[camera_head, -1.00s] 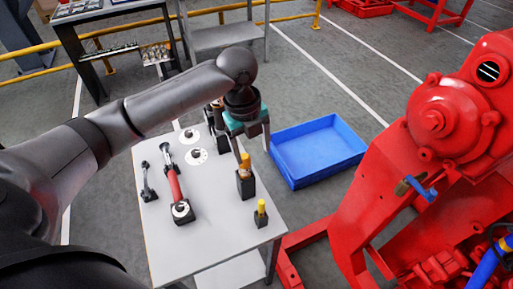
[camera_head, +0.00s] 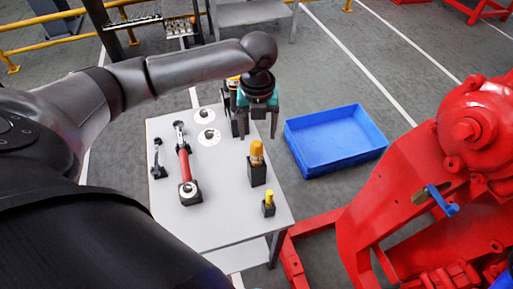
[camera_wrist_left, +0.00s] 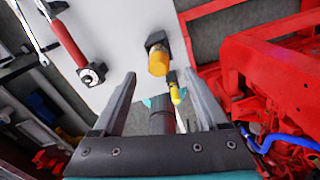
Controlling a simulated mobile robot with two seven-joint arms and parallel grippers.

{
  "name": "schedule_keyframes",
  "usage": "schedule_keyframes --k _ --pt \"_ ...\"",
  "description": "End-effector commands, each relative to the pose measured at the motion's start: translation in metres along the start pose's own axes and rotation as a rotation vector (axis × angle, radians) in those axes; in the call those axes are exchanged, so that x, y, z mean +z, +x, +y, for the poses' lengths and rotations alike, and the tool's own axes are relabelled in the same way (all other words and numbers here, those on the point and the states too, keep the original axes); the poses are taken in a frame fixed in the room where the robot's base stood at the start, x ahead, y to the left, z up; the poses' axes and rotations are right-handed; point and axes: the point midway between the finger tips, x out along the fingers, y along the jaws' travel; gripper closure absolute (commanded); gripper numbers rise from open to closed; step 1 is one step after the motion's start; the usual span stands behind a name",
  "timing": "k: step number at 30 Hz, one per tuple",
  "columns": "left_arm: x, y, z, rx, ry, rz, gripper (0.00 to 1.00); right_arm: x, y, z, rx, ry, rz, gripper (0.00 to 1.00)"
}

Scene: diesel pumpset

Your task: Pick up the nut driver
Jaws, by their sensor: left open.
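Two yellow-handled tools stand upright in black holders on the grey table (camera_head: 215,228): a larger orange-yellow one (camera_head: 257,153) and a smaller yellow one (camera_head: 269,197). I cannot tell for certain which is the nut driver. Both also show in the left wrist view, the larger (camera_wrist_left: 158,60) ahead of my fingertips and the smaller (camera_wrist_left: 175,92) in the space between the fingers. My left gripper (camera_head: 258,132) is open and empty, pointing down just behind the larger tool in the head view, apart from it. My right gripper is not in view.
Another dark holder is partly hidden behind my gripper. A blue bin (camera_head: 335,140) and red machinery (camera_head: 400,205) are to the right.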

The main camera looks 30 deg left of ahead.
Motion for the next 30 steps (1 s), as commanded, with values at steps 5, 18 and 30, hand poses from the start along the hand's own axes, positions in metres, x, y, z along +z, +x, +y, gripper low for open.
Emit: schedule_keyframes --k 5,18,30 --pt "-0.003 0.021 0.002 0.003 0.001 0.004 0.24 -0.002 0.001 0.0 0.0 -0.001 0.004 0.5" --pt "-0.002 0.053 0.003 0.001 0.001 -0.001 0.24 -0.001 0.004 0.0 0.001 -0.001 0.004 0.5" --pt "-0.003 0.052 0.003 0.001 0.001 -0.001 0.61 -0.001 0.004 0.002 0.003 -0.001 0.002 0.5"
